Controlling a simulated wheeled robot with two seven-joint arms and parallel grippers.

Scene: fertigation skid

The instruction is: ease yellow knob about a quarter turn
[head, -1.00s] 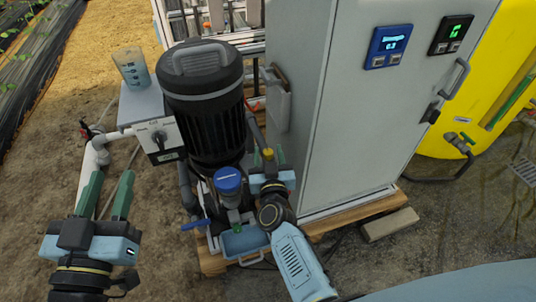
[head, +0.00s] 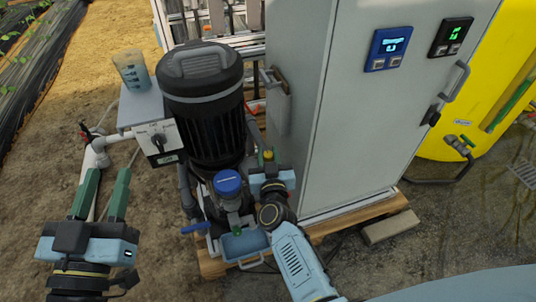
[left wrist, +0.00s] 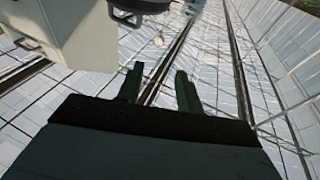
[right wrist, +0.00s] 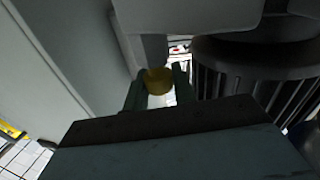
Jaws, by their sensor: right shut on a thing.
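The yellow knob (right wrist: 159,81) sits between the fingers of my right gripper (right wrist: 158,92) in the right wrist view. Those fingers are shut on it. In the head view the knob (head: 268,156) shows as a small yellow top just beyond my right gripper (head: 268,170), between the black motor and the grey cabinet. The fingers partly hide it there. My left gripper (head: 102,192) is open and empty over bare ground at the left. Its spread fingers also show in the left wrist view (left wrist: 155,85).
The black motor (head: 203,110) and a blue-capped filter (head: 228,182) stand left of the right gripper. The grey cabinet (head: 365,110) stands close on its right. A blue tray (head: 245,245) is below. A grey box with a switch (head: 158,140) is at left.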

